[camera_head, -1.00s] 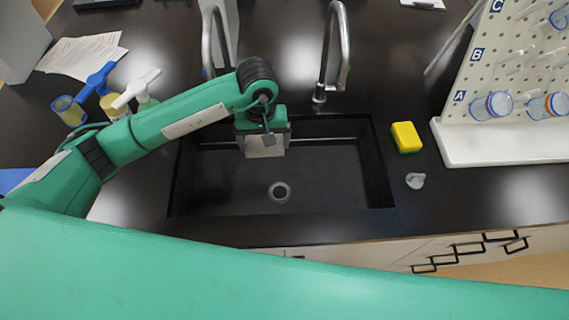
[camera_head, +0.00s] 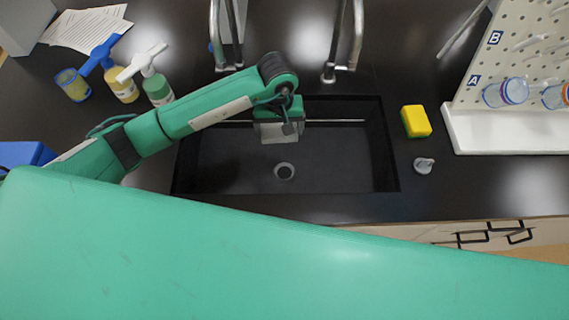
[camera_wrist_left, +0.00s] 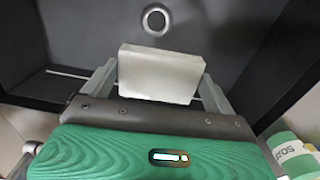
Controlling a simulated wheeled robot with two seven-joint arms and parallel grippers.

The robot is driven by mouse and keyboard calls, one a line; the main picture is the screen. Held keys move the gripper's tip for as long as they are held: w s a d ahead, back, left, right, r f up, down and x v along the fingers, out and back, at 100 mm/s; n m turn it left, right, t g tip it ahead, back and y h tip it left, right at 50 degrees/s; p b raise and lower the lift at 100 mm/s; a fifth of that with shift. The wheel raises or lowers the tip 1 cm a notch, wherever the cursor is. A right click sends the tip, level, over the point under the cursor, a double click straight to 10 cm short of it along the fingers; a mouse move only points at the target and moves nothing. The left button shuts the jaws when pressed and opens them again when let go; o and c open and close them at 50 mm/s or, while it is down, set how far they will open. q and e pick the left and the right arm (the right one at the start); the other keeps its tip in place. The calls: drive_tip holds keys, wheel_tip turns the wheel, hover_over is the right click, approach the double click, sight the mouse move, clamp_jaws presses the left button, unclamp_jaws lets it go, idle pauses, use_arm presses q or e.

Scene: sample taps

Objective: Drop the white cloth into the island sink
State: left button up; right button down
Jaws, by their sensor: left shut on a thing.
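My left gripper (camera_head: 279,138) is shut on the white cloth (camera_wrist_left: 160,75), which looks like a pale, folded block between the two fingers in the left wrist view. In the head view the cloth (camera_head: 280,133) shows as a small pale patch under the gripper. The gripper holds it over the back middle of the dark island sink (camera_head: 225,170), behind the drain (camera_head: 284,171). The drain also shows in the left wrist view (camera_wrist_left: 156,20). I cannot tell how high the cloth is above the sink floor. My right gripper is not in view.
Two faucets (camera_head: 345,45) stand behind the sink. A thin metal rod (camera_head: 340,121) runs across its back part. A yellow sponge (camera_head: 416,121) and a small grey object (camera_head: 423,166) are right of it, beside a white pegboard rack (camera_head: 500,135). Bottles (camera_head: 157,88) stand left.

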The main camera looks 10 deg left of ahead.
use_arm(q)
drive_tip(key=o, duration=0.6)
drive_tip(key=shift+o, duration=0.8)
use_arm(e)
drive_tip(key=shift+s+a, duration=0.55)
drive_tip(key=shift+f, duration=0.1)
use_arm(q)
wheel_tip(320, 180, up, 14)
drive_tip(key=b, duration=0.4)
drive_tip(key=shift+f, duration=0.15)
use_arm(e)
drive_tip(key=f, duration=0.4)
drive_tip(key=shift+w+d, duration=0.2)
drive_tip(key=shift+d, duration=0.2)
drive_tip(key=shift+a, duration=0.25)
